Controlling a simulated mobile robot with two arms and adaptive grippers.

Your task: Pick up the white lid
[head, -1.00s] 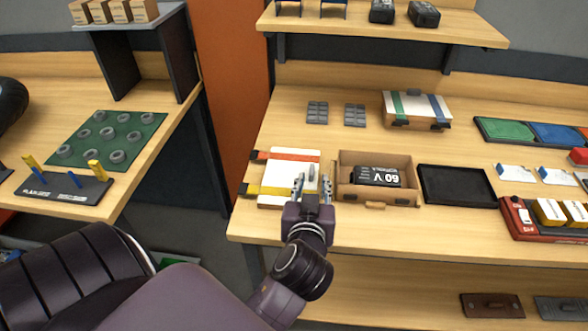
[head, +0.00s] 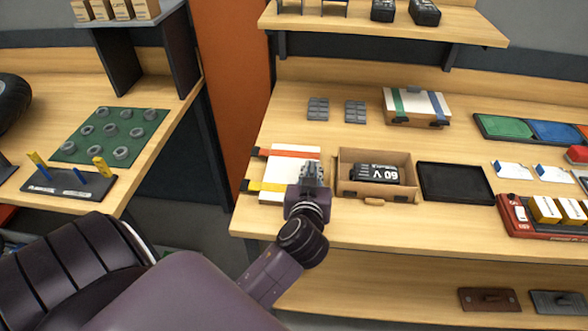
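The white lid (head: 282,171), with a red strap and a yellow strap at its left side, lies flat on the wooden bench, left of the cardboard box. My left gripper (head: 312,168) is over its right part, fingers drawn together around the spot where the lid's small grey handle stood; the fingers now hide the handle. The lid shows no visible tilt or lift. My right gripper is out of view.
A cardboard box (head: 346,188) holding a black 60 V battery (head: 376,175) stands close on the right. Beyond it lies an empty black tray (head: 455,182). A strapped white-topped box (head: 416,104) sits behind. The bench's left edge is near.

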